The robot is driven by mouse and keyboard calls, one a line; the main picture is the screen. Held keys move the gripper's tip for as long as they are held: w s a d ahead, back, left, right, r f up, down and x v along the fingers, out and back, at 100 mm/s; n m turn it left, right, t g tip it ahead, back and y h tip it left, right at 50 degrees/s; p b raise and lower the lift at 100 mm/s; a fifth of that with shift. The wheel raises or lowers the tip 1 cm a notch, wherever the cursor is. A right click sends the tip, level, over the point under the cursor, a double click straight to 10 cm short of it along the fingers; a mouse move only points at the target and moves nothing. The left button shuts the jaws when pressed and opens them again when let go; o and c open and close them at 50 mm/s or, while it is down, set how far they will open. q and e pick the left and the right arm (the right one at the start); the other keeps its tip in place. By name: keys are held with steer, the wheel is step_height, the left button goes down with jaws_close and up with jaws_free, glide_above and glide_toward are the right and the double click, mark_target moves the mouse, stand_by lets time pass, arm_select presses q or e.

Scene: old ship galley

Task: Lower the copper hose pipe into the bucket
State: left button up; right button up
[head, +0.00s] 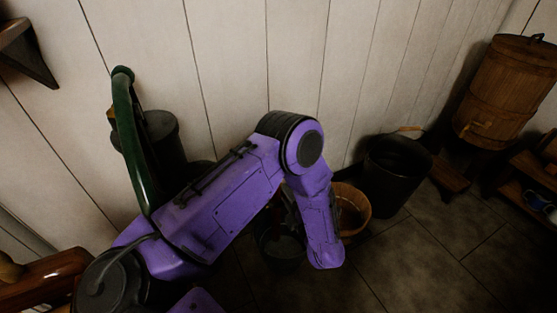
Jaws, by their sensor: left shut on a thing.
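My left arm comes in from the lower left, bends at its elbow and reaches down toward the floor. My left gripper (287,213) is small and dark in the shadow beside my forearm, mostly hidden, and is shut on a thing. The held thing, taken as the copper hose pipe, cannot be made out clearly. A dark bucket (281,252) stands on the floor just below the gripper, partly hidden by my arm. Whether the held thing is over or inside it cannot be told. My right gripper is not in view.
A wooden tub (355,211) stands right behind my forearm, with a larger black bin (397,170) beyond it. A wooden barrel (505,90) stands at the far right. A dark canister (163,140) and a curved green handle (129,135) are at the left. Tiled floor is clear lower right.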

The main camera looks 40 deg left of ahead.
arm_select(q)
step_height(320, 180, down, 13)
steer(key=b, duration=0.8)
steer(key=shift+d+r, duration=0.1)
steer(key=shift+r, duration=0.1)
steer(key=shift+d, duration=0.15)
steer(key=o, duration=1.2)
steer(key=shift+c, duration=0.2)
steer(key=v, duration=1)
steer(key=shift+s+d+f, duration=0.2)
